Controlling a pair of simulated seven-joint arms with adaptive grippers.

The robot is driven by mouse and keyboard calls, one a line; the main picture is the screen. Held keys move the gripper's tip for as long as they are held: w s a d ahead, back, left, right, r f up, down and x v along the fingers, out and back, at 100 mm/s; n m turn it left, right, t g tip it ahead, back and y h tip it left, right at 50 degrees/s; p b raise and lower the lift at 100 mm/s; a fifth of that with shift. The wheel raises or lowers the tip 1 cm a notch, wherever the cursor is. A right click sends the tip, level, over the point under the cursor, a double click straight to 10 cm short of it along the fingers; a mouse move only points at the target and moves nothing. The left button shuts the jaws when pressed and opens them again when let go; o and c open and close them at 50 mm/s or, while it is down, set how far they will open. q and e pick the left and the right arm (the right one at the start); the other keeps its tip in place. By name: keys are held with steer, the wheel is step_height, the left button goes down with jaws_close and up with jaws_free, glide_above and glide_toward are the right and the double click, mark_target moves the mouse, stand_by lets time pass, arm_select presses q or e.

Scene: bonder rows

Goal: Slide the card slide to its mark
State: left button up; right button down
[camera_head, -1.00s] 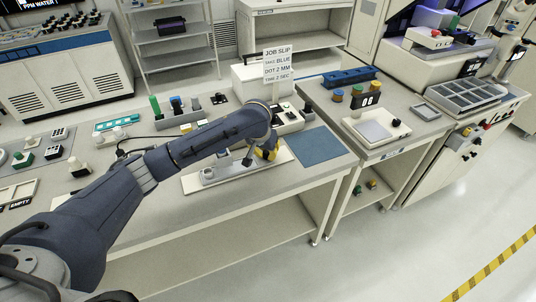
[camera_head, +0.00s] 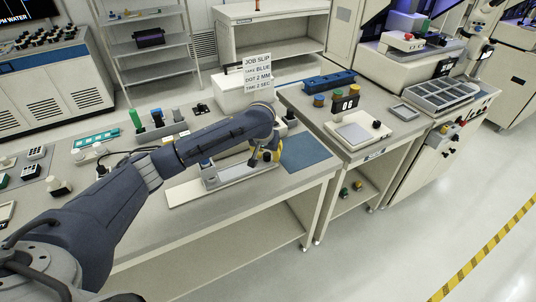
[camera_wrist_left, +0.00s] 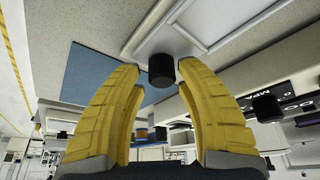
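The card slide (camera_head: 232,169) is a pale grey carriage with a dark knob on a long white track (camera_head: 185,194) on the bench. It stands toward the track's right part, with bare track to its left. In the left wrist view the black knob (camera_wrist_left: 161,70) shows between the tips of my left gripper (camera_wrist_left: 160,72). The yellow fingers are apart, with a narrow gap visible on each side of the knob. In the head view my left gripper (camera_head: 270,156) is at the slide's right part. The mark cannot be made out. My right gripper is not in view.
A blue mat (camera_head: 305,152) lies just right of the track. A job slip sign (camera_head: 257,75) stands behind. Several small fixtures, including a teal strip (camera_head: 98,138), are at the back left.

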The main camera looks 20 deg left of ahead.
arm_select(q)
steer(key=v, duration=1.2)
stand_by(0.4)
